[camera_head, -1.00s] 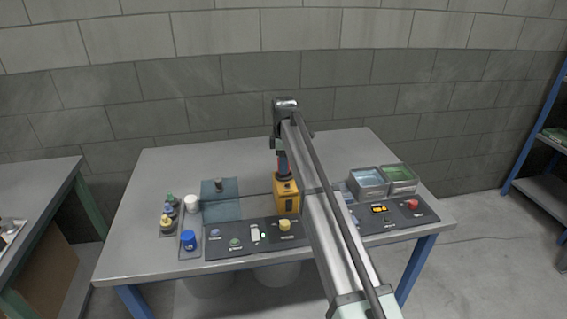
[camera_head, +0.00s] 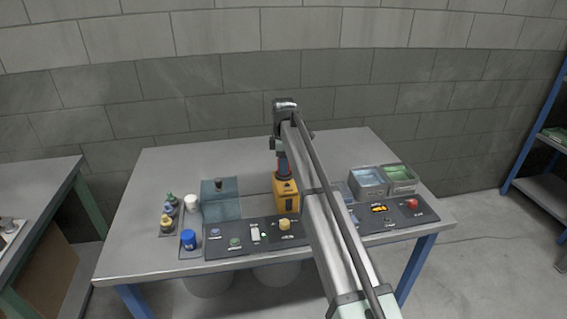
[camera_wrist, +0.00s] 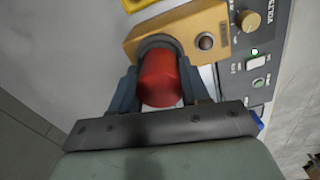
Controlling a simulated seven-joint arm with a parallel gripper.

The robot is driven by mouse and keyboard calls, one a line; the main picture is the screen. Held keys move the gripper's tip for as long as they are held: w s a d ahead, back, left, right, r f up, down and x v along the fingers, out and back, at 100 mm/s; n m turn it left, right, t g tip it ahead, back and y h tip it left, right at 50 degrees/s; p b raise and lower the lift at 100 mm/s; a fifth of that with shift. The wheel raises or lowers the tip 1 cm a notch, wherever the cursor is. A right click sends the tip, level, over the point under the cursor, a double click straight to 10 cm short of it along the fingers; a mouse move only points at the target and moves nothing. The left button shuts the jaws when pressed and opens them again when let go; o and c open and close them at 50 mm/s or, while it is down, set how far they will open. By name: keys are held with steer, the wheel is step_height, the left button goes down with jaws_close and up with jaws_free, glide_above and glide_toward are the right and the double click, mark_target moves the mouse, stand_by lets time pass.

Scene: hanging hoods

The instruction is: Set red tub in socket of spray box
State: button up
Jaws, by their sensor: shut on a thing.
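The red tub (camera_wrist: 160,78) is held between the two fingers of my gripper (camera_wrist: 158,84), which is shut on it. The spray box (camera_wrist: 180,32) is the yellow block just beyond the tub in the wrist view, with a grey curved socket edge around the tub's far end and a dark round knob beside it. In the head view the spray box (camera_head: 287,195) stands upright on the table, and the tub (camera_head: 283,166) is at its top under my gripper. I cannot tell how deep the tub sits in the socket.
A dark control panel (camera_head: 215,247) with knobs runs along the table's front. Two grey bins (camera_head: 367,182) stand to the right. Small bottles (camera_head: 167,220), a white tub (camera_head: 191,203) and a blue tub (camera_head: 188,239) stand at left. The table's back is clear.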

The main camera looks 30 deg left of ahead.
steer(key=shift+f, duration=0.6)
stand_by(0.4)
steer(key=o, duration=1.6)
steer(key=shift+o, duration=0.2)
steer(key=shift+r, duration=0.15)
steer(key=shift+r, duration=3.35)
